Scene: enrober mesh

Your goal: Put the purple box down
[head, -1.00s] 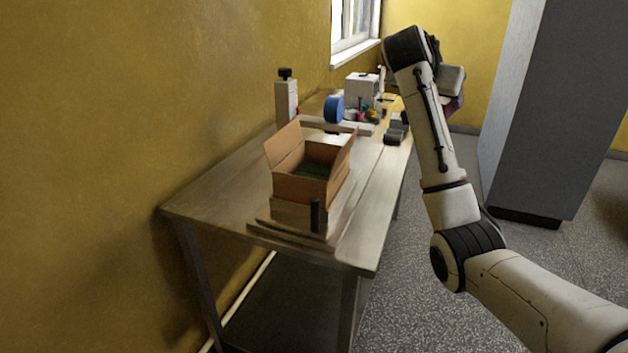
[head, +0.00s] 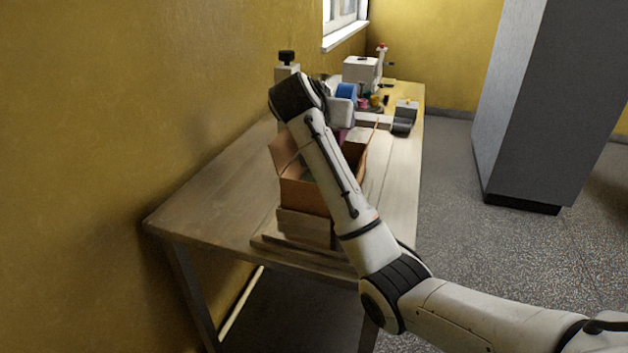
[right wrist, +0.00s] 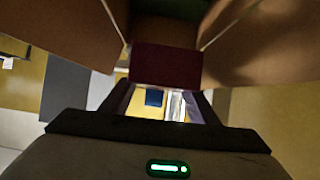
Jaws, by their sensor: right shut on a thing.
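The purple box (right wrist: 165,65) shows dark red-purple in the right wrist view, between the fingers of my right gripper (right wrist: 164,88), which is shut on it. In the head view my right arm hides most of the gripper and purple box. An open cardboard box (head: 302,194) stands on the table, partly behind my arm. Its brown flaps (right wrist: 65,32) and a dark green inside show around and beyond the purple box in the right wrist view. The purple box is over or at the carton's opening; its exact height is unclear. My left gripper is not in view.
Behind the carton stand a blue tape roll (head: 347,91), a white machine (head: 361,73) and small items. A tall grey cabinet (head: 545,110) stands at the right. The table left of the carton is bare.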

